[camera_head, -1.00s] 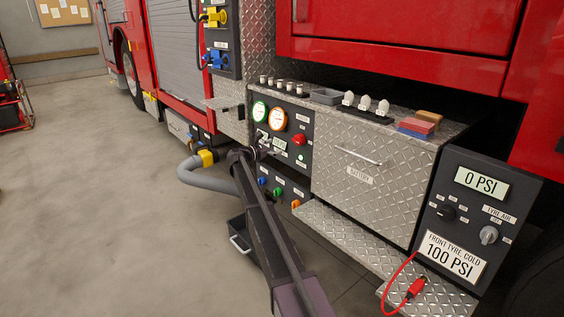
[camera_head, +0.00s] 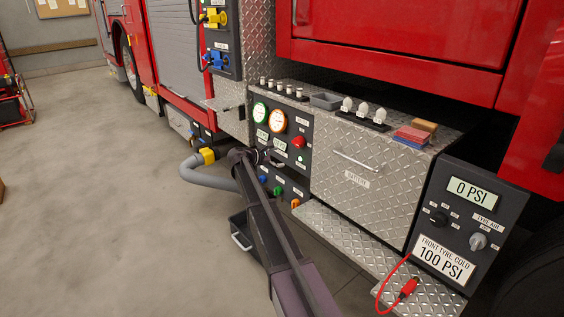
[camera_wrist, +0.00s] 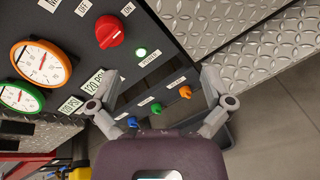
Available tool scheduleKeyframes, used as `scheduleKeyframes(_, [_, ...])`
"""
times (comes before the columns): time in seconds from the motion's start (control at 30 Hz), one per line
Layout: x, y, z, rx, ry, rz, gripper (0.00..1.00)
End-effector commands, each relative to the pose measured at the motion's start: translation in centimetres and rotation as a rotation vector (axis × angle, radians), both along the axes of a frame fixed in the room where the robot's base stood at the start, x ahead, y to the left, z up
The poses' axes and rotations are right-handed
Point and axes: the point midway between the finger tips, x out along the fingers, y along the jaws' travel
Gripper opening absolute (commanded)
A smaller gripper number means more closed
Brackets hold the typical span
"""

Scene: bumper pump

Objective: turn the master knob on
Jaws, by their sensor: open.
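A red knob (camera_head: 298,142) sits on the dark pump panel, right of the orange-rimmed gauge. The small labels are too blurred to tell which one says master. My gripper (camera_wrist: 160,88) is open and empty in front of the panel. The red knob lies beyond its left finger, not between the fingers. In the head view my gripper (camera_head: 268,155) is partly hidden by my own arm.
Blue (camera_wrist: 132,122), green (camera_wrist: 156,107) and orange (camera_wrist: 185,92) knobs sit on the lower panel. A tread-plate battery drawer (camera_head: 365,165) is to the right. A tyre panel (camera_head: 462,225) reading 0 PSI carries two more knobs. A grey hose (camera_head: 205,181) is at left; the left floor is clear.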

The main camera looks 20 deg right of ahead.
Motion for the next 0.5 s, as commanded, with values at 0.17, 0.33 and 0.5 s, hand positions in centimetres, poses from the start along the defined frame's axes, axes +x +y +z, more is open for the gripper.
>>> scheduleKeyframes(0.17, [-2.3, 0.3, 0.9, 0.068, -0.041, -0.024, 1.00])
scheduleKeyframes(0.33, [-4.2, 0.7, 1.4, 0.133, -0.081, -0.049, 1.00])
scheduleKeyframes(0.5, [-6.1, 1.1, 1.8, 0.198, -0.118, -0.077, 1.00])
